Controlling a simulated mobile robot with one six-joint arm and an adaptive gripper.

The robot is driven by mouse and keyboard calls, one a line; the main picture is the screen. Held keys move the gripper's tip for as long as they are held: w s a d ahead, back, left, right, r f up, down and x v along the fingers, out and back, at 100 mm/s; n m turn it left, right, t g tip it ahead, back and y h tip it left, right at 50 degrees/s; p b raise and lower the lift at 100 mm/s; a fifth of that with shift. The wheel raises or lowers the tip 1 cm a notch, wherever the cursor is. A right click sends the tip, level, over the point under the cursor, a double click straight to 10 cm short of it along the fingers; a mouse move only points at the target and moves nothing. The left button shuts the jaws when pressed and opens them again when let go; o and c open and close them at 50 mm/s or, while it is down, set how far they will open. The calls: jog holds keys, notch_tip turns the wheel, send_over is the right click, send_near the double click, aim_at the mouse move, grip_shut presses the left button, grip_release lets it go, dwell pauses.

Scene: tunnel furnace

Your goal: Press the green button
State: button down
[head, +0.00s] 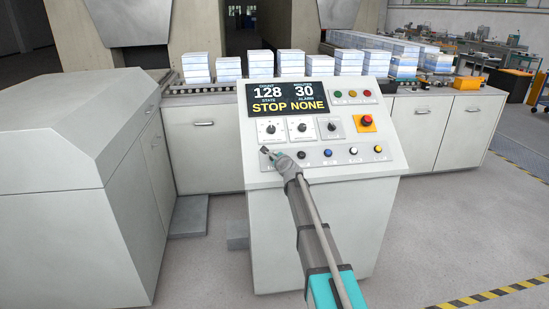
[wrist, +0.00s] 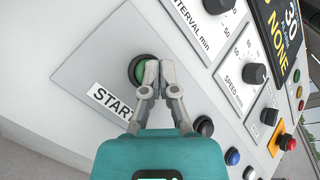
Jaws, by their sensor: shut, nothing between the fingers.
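The green button (wrist: 138,70) sits in a dark ring on a grey plate with a START label (wrist: 108,98) in the wrist view. My gripper (wrist: 159,68) is shut and empty, with its fingertips over the right side of the button and hiding part of it. I cannot tell whether the tips touch it. In the head view my gripper (head: 266,151) is at the lower left of the sloped control panel (head: 375,145), and the green button is hidden there. The panel's display (head: 289,98) reads STOP and NONE, with 128 and 30 above.
A black button (wrist: 204,126) is right of my fingers. Blue, white and yellow buttons follow along the panel's lower row. A red emergency stop (head: 366,121) on a yellow base and several knobs are above. A conveyor with white stacks (head: 291,63) runs behind.

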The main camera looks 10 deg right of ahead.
jog(key=shift+w+f, duration=0.1)
jog(key=shift+f, duration=0.05)
dwell(0.6)
jog(key=shift+s+r+p, duration=0.55)
jog(key=shift+r+p, duration=0.15)
jog(key=shift+r, duration=0.1)
jog(key=shift+r, duration=0.1)
jog(key=s+r+p, duration=0.1)
jog(key=r+p, duration=0.1)
jog(key=s+r+p, duration=0.2)
dwell(0.5)
jog(key=shift+f, duration=0.1)
dwell(0.5)
